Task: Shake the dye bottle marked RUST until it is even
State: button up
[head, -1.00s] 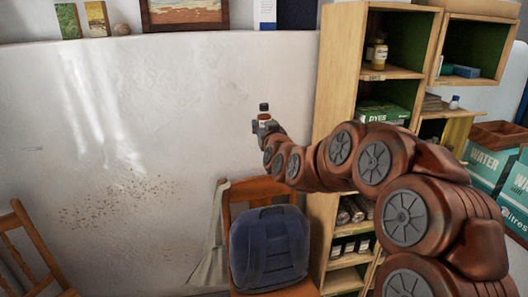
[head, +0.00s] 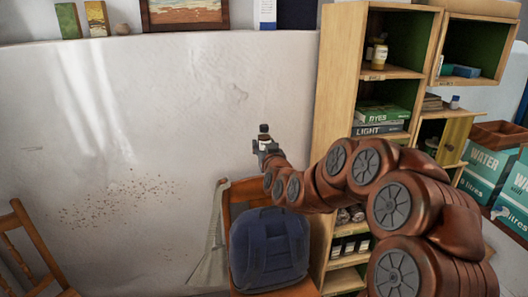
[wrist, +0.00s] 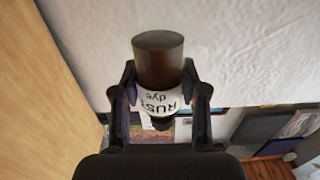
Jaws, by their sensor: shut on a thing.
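A small brown bottle (head: 264,138) with a white label and dark top is held up in front of the pale wall in the head view. In the wrist view the bottle (wrist: 158,62) shows brown glass and a white label reading RUST dye, upside down in that picture. My gripper (head: 264,147) is shut on it, with one finger on each side in the wrist view (wrist: 158,88). Nothing else touches the bottle. Whether the dye inside is even cannot be told.
A chair with a blue backpack (head: 268,248) is below. Water boxes (head: 486,170) stand far right.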

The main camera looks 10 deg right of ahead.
notch_tip(320, 180, up, 12)
jog(key=shift+f, duration=0.1)
notch_tip(320, 180, down, 15)
jog(key=shift+r, duration=0.2)
notch_tip(320, 180, up, 15)
send_over(264, 126)
jog(key=shift+f, duration=0.15)
notch_tip(264, 126, down, 15)
jog(key=shift+w+r, duration=0.1)
jog(key=shift+r, duration=0.25)
